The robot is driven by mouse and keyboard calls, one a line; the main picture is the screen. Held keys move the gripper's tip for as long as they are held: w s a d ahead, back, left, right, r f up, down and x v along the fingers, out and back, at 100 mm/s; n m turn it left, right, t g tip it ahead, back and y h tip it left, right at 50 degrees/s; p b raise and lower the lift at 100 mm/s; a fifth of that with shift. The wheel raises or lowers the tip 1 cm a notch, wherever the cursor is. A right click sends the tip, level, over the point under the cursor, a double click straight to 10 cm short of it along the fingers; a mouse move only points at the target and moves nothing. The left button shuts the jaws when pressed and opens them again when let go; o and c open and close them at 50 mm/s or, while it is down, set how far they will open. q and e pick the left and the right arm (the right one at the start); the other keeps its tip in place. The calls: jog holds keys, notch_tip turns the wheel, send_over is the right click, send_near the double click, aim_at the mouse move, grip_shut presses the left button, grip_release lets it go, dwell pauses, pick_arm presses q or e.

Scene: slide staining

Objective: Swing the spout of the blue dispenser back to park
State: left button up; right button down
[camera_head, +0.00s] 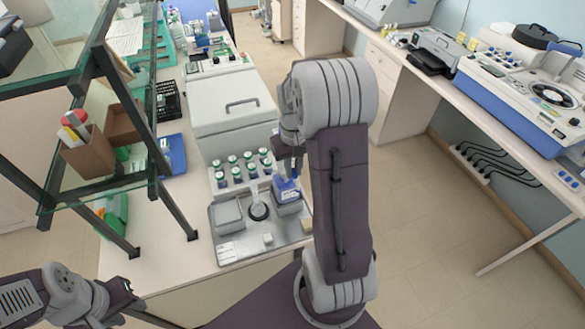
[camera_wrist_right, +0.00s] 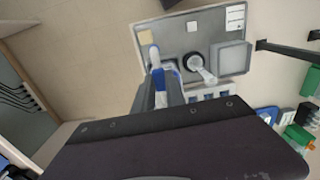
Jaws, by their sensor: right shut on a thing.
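The blue dispenser (camera_head: 287,190) stands at the right side of a metal staining tray (camera_head: 232,252). In the right wrist view its blue and white part (camera_wrist_right: 155,56) shows just beyond my fingers. My right gripper (camera_head: 289,168) reaches down over the dispenser from above and is shut on it. In the right wrist view its two dark fingers (camera_wrist_right: 160,92) close around blue; the exact part held is hidden. My left gripper (camera_head: 132,294) is at the lower left, away from the tray, and its jaws are unclear.
A dark round ring (camera_head: 258,211) with a pale, clear piece over it is mid-tray. A grey square block (camera_head: 228,213) is at its left. Several green-capped bottles (camera_head: 242,165) stand behind, before a white box (camera_head: 230,110). A glass-shelved rack (camera_head: 150,150) stands left.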

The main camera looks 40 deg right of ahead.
jog(key=c, duration=1.4)
grip_release()
jog(key=shift+o, duration=0.2)
jog(key=shift+r, duration=0.1)
notch_tip(320, 180, up, 9)
jog(key=b, duration=0.1)
